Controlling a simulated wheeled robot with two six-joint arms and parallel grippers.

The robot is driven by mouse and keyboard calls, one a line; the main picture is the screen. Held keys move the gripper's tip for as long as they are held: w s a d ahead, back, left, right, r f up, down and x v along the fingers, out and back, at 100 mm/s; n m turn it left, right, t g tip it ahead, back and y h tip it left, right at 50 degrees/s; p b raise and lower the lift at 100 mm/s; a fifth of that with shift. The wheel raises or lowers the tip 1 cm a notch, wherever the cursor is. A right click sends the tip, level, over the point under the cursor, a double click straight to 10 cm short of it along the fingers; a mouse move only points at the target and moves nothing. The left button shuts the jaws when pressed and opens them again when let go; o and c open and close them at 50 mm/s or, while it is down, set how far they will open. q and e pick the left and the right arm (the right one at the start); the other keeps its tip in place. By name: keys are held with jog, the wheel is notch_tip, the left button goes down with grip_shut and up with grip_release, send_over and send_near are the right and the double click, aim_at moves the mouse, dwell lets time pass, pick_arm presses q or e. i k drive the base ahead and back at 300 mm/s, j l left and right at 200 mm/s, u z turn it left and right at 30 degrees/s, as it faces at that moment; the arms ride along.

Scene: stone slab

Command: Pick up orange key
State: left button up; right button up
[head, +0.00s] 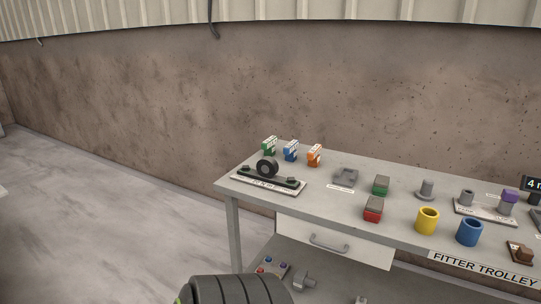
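A small upright orange piece with a white label (314,156) stands near the back edge of the grey trolley top (330,212). It is the only orange thing of this kind that I see; its key shape is too small to make out. It is the right-hand one of a row of three, with a blue piece (291,151) and a green piece (269,146) to its left. The orange piece stands apart from the blue one. Neither of my grippers shows in the head view.
A dark ring (266,168) stands on a labelled plate in front of the row. Red (373,209) and green (380,186) blocks, yellow (427,221) and blue (469,233) cups and grey metal parts stand to the right. A drawer (333,241) is below. Floor at left is clear.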

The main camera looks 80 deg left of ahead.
aim_at(313, 157)
jog(key=u, duration=2.15)
